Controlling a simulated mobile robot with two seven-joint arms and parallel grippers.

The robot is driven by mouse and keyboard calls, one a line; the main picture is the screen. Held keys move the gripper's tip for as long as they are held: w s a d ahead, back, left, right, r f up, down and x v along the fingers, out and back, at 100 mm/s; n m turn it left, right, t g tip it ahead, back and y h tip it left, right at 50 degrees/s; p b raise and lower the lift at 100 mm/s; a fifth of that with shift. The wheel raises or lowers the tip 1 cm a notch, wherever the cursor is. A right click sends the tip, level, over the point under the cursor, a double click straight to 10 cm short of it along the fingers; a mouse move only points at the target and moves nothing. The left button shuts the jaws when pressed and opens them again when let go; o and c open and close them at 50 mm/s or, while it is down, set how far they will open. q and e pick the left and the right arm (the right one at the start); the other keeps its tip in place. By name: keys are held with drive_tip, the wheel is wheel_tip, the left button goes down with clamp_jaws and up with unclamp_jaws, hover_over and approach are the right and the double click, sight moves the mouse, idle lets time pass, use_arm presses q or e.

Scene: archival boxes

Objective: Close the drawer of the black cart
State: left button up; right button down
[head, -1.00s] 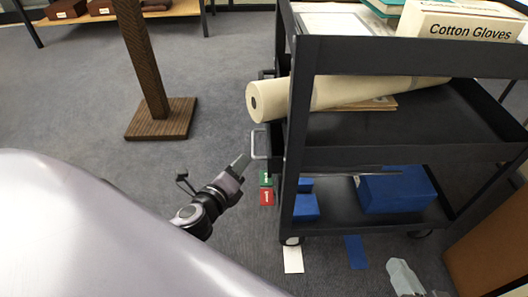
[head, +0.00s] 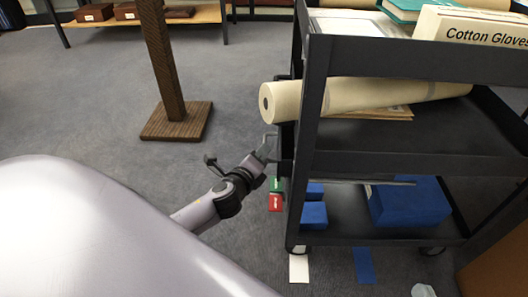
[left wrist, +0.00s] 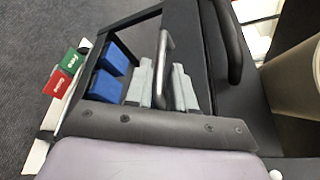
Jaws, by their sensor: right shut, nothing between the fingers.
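The black cart (head: 325,120) stands at the right in the head view. A grey metal handle (head: 269,142) sticks out from its left end, below the middle shelf; it also shows in the left wrist view (left wrist: 164,55). How far the drawer stands out is hard to tell. My left gripper (head: 264,153) is at this handle. In the left wrist view its two grey fingers (left wrist: 162,88) are apart, with the handle bar between them; contact cannot be told. Only a tip of my right gripper (head: 424,290) shows at the bottom edge, away from the drawer, shut and empty.
A cream roll (head: 290,100) juts out past the cart's left end above the handle. Blue boxes (head: 405,203) sit on the lower shelf. Green and red boxes (head: 276,202) are beside the cart's left end. A wooden post (head: 176,120) stands behind on open carpet.

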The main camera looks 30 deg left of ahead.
use_arm(q)
drive_tip(key=shift+b+x, duration=0.3)
drive_tip(key=shift+x, duration=0.8)
drive_tip(key=shift+w+a+f, duration=0.1)
drive_tip(key=shift+w+a, duration=0.05)
drive_tip(key=shift+w, duration=0.4)
use_arm(e)
drive_tip(key=shift+s+d+t, duration=0.2)
drive_tip(key=shift+d+t, duration=0.1)
drive_tip(key=shift+d, duration=0.15)
use_arm(q)
clamp_jaws()
